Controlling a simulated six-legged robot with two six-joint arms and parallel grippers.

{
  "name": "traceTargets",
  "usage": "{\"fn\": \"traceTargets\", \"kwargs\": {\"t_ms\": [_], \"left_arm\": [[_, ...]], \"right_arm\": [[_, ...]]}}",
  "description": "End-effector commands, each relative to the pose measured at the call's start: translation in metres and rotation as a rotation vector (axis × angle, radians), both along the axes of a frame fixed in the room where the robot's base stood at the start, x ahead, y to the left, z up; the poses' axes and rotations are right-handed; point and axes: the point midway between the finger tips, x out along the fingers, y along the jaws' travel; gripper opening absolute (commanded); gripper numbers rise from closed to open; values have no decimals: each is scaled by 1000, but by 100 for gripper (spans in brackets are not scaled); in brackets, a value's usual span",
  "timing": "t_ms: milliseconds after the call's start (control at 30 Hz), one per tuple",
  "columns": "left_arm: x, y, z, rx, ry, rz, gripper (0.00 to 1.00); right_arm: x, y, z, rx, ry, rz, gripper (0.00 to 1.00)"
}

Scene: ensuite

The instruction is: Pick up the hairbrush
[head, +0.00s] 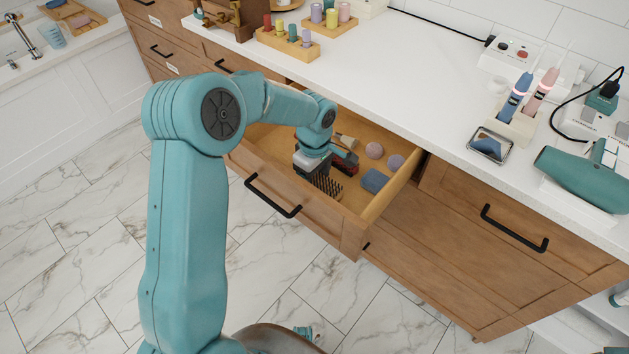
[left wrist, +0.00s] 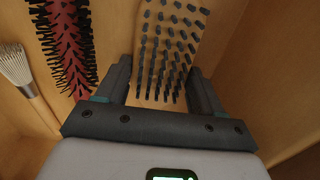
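The hairbrush, wooden with rows of dark bristles, lies in the open drawer (head: 352,232). Its bristles (head: 326,186) show just in front of my left gripper (head: 316,175) in the head view. In the left wrist view, the bristled head (left wrist: 165,50) runs up from between the fingers of my left gripper (left wrist: 162,82), bristles facing the camera. The fingers are apart, one on each side of the brush, with narrow gaps. The brush's near end is hidden behind the gripper body. My right gripper is not in view.
A red-and-black round brush (left wrist: 68,45) and a pale-bristled brush (left wrist: 17,70) lie to the left in the wrist view. The drawer also holds a blue block (head: 375,181) and round items (head: 374,151). The countertop (head: 400,80) overhangs behind; a hair dryer (head: 580,178) lies right.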

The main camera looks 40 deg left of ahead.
Motion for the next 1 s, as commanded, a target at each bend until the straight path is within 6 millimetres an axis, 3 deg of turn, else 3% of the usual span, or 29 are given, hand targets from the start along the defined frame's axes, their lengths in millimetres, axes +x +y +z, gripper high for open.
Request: {"fn": "traceTargets", "kwargs": {"t_ms": [367,533,667,1000], "left_arm": [[0,0,2,0,0,0,36],[1,0,18,2,-3,0,36],[1,0,47,2,-6,2,36],[1,0,151,1,-5,-1,36]], "right_arm": [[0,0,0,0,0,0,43],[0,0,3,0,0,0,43],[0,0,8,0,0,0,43],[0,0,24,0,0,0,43]]}}
